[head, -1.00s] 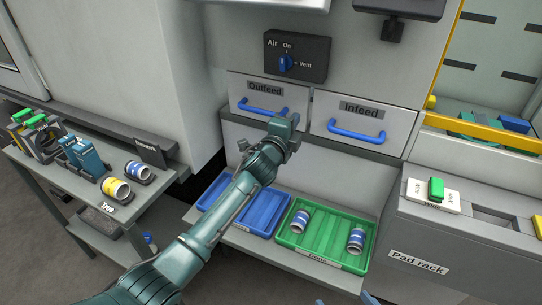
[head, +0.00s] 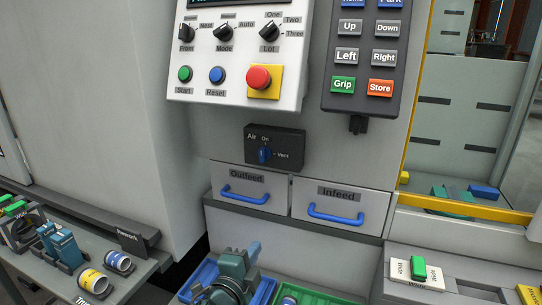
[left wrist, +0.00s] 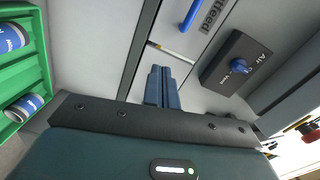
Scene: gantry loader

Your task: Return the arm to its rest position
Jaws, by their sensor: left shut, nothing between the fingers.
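My left gripper (head: 251,250) is low in the head view, in front of the loader below the Outfeed drawer. In the left wrist view its two blue-grey fingers (left wrist: 163,86) are together with nothing between them. The gripper is clear of the Outfeed drawer (head: 240,188) and the Infeed drawer (head: 338,205), which are both shut. My right gripper does not show.
A blue tray (head: 266,289) and a green tray (head: 310,297) lie below the drawers; the green one also shows in the left wrist view (left wrist: 38,75) with labelled cylinders. The control panel (head: 240,60) and button pendant (head: 365,60) are above. A side table (head: 130,284) holds cylinders and tools.

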